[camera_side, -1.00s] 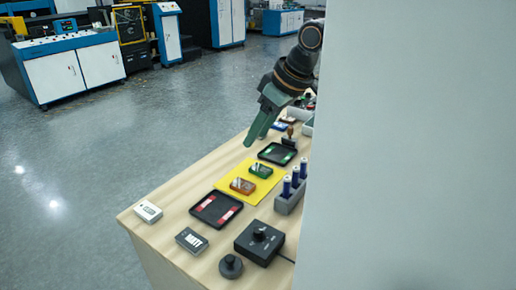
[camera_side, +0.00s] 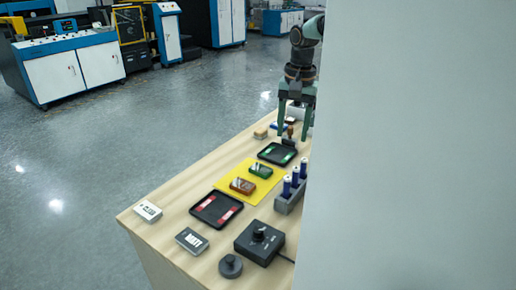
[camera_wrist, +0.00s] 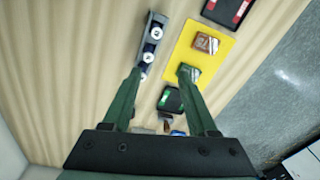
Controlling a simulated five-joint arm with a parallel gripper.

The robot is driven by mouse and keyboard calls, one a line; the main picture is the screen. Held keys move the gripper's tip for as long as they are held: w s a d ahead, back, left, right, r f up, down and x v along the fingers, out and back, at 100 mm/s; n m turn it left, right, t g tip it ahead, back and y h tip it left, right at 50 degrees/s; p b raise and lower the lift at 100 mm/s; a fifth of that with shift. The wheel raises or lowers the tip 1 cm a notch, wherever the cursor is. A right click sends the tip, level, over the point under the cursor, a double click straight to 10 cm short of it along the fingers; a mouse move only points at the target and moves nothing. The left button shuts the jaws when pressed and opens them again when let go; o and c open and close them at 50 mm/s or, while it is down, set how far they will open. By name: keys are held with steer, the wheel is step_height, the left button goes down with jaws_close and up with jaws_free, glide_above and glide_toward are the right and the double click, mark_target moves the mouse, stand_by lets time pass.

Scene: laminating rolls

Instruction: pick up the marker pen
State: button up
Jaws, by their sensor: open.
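I cannot pick out a marker pen for certain. Three blue pen-like pieces with pale tops stand upright in a grey holder (camera_side: 283,206); one is the front blue piece (camera_side: 287,187). The holder also shows at the upper left in the wrist view (camera_wrist: 157,20), where the round pale tops face the camera. My gripper (camera_side: 293,134) hangs pointing down over the far part of the table, beyond the holder. Its green fingers are apart with nothing between them, and they also show in the wrist view (camera_wrist: 160,70). The fingers partly hide small things at the table's far end.
A yellow mat (camera_side: 233,199) bears an orange block (camera_side: 242,186) and a green block (camera_side: 261,171). Black trays lie at its near (camera_side: 210,220) and far (camera_side: 268,149) ends. A black knob box (camera_side: 258,243) stands in front. A pale wall (camera_side: 410,150) hides the table's right side.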

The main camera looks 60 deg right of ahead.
mark_target(296, 168)
steer(key=f+m, duration=0.1)
steer(key=f, duration=0.3)
steer(key=d+f+m, duration=0.1)
steer(key=f, duration=0.4)
steer(key=d+f+m+g, duration=0.1)
steer(key=f, duration=0.3)
steer(key=shift+s+d+f, duration=0.15)
steer(key=shift+s+d, duration=0.05)
steer(key=shift+s, duration=0.2)
jaws_close()
